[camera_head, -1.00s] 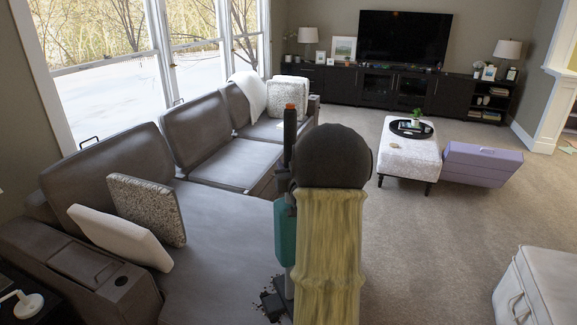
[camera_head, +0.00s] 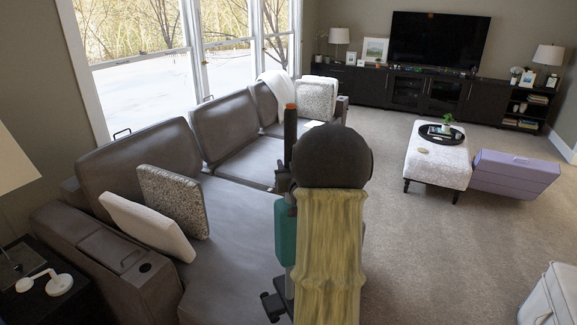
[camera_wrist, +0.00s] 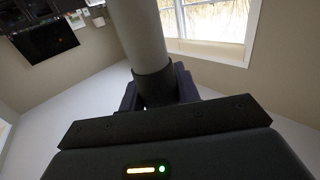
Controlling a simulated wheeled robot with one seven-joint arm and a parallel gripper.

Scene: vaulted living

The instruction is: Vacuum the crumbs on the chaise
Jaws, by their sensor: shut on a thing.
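The grey chaise (camera_head: 228,232) is the near end of the sofa, left of my arm in the head view. No crumbs can be made out on it; my arm hides its right part. A slim upright tool, seemingly the vacuum (camera_head: 285,232), has a teal body and a dark tube with an orange tip. It stands against the left side of my arm. In the wrist view its grey tube (camera_wrist: 137,35) rises between the fingers of my gripper (camera_wrist: 160,90), which is shut on it. The tool's lower end is partly hidden and unclear.
A white cushion (camera_head: 148,226) and a patterned cushion (camera_head: 174,200) lean at the chaise's left. A dark side table (camera_head: 75,298) stands at lower left. A white ottoman (camera_head: 440,165), purple box (camera_head: 513,173) and pale seat (camera_head: 552,297) stand right. Carpet between is clear.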

